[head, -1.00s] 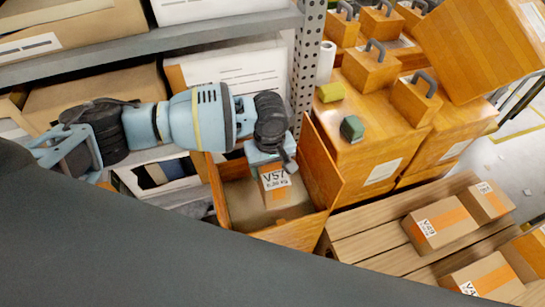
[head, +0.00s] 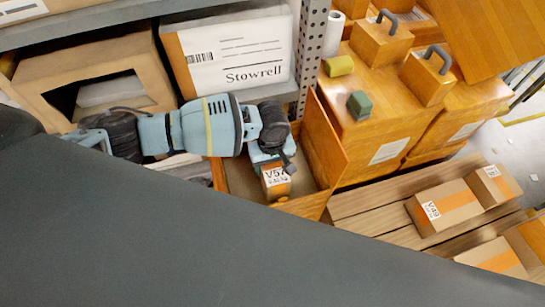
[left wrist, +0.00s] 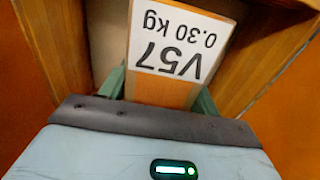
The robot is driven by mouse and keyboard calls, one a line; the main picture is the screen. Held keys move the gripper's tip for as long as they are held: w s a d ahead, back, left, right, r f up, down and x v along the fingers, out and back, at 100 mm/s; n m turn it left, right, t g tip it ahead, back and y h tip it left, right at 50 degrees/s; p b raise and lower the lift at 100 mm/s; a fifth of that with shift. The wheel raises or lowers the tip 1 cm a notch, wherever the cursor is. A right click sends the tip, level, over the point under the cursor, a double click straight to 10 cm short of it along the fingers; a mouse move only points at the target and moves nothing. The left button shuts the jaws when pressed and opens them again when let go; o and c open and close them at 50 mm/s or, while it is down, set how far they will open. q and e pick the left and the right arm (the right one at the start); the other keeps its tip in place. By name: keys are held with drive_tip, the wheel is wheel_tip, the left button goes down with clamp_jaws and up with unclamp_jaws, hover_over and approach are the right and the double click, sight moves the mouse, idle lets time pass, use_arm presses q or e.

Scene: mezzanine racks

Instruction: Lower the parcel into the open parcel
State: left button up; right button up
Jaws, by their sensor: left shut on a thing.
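The small parcel (head: 276,182) is a tan box with a white V57 label. My left gripper (head: 268,163) is shut on it from above. In the left wrist view the parcel (left wrist: 165,92) sits between the green fingers (left wrist: 160,98), its label upside down and reading 0.30 kg. The open parcel (head: 325,150) is an orange-brown box with a raised right flap. The held parcel is over or within its opening; its exact depth cannot be told. In the left wrist view the open parcel's walls (left wrist: 268,62) flank it. My dark body hides the box's near part. My right gripper is not in view.
A metal rack post (head: 312,50) stands just behind the open parcel. A Stowrell carton (head: 228,52) is on the rack. Orange crates with a green block (head: 360,104) stand behind right. A wooden pallet (head: 375,205) with labelled parcels (head: 440,207) lies to the right.

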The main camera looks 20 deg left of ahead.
use_arm(q)
drive_tip(key=shift+f, duration=1.25)
drive_tip(key=o, duration=1.3)
drive_tip(key=shift+c, duration=0.2)
wheel_tip(320, 180, up, 8)
drive_tip(key=shift+f+p, duration=0.1)
drive_tip(key=shift+p, duration=0.4)
